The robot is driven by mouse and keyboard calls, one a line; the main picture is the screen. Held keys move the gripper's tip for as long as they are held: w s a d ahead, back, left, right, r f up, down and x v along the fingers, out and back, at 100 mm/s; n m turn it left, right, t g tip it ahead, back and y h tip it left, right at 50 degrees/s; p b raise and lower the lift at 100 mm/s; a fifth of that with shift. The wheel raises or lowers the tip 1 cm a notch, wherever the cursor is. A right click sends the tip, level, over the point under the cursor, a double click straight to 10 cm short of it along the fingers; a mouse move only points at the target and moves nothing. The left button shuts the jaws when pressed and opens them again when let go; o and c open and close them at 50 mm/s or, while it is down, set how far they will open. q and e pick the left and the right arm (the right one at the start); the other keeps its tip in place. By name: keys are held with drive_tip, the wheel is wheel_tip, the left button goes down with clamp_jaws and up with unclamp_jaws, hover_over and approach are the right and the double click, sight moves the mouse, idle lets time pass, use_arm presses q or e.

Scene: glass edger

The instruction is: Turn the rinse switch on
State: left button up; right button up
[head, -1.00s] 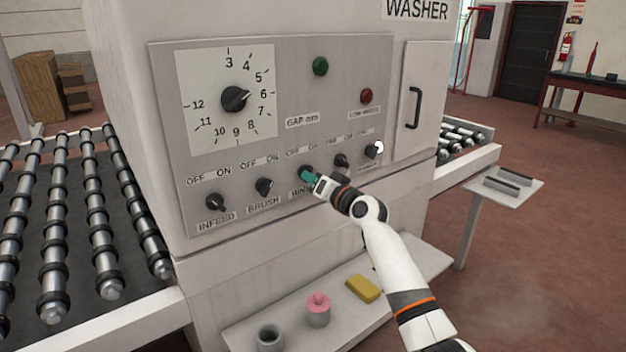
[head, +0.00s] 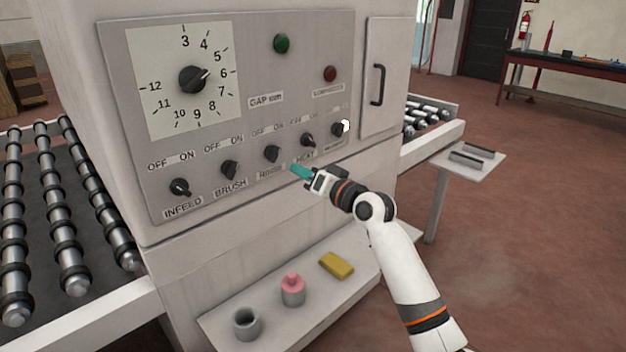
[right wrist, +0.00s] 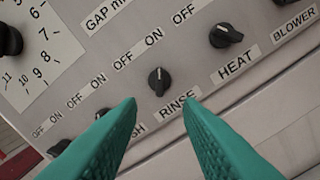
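The rinse switch is a black rotary knob (head: 272,153) above the RINSE label on the washer's grey panel (head: 345,60). My left gripper is not in view.
The brush knob (head: 230,170) and heat knob (head: 308,140) flank the rinse knob. The infeed knob (head: 180,188) and blower knob (head: 339,130) are at the row's ends. A shelf below holds a yellow block (head: 337,265), a pink-topped item (head: 292,290) and a grey cup (head: 247,324).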

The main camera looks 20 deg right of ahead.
drive_tip(key=shift+v, duration=1.25)
drive_tip(key=shift+f, duration=0.1)
